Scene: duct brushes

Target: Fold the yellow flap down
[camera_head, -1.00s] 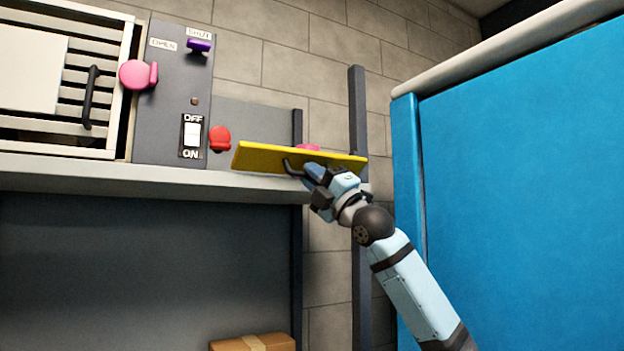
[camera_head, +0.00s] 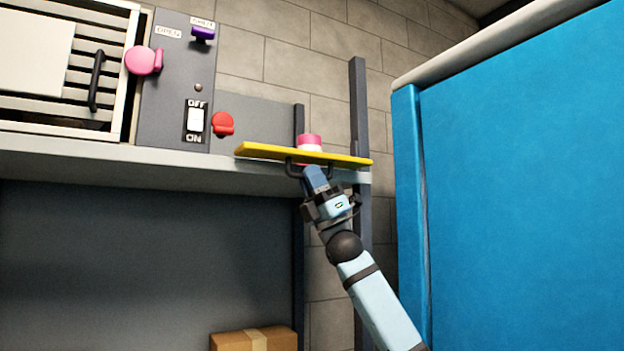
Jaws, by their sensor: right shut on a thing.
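The yellow flap (camera_head: 270,151) is a flat panel at the right end of the grey shelf. It shows almost edge-on, close to level, with a dark handle (camera_head: 329,170) on its near, lower side. My right gripper (camera_head: 308,174) is at this handle from below and is shut on it. The fingertips partly hide the handle. A pink and white object (camera_head: 310,142) shows just above and behind the flap, its lower part hidden by it. My left gripper is not in view.
A grey panel with a pink knob (camera_head: 143,61), a purple knob (camera_head: 203,33), an OFF/ON switch (camera_head: 195,120) and a red knob (camera_head: 222,124) stands left of the flap. A large blue panel (camera_head: 520,180) fills the right. A cardboard box (camera_head: 254,340) sits below.

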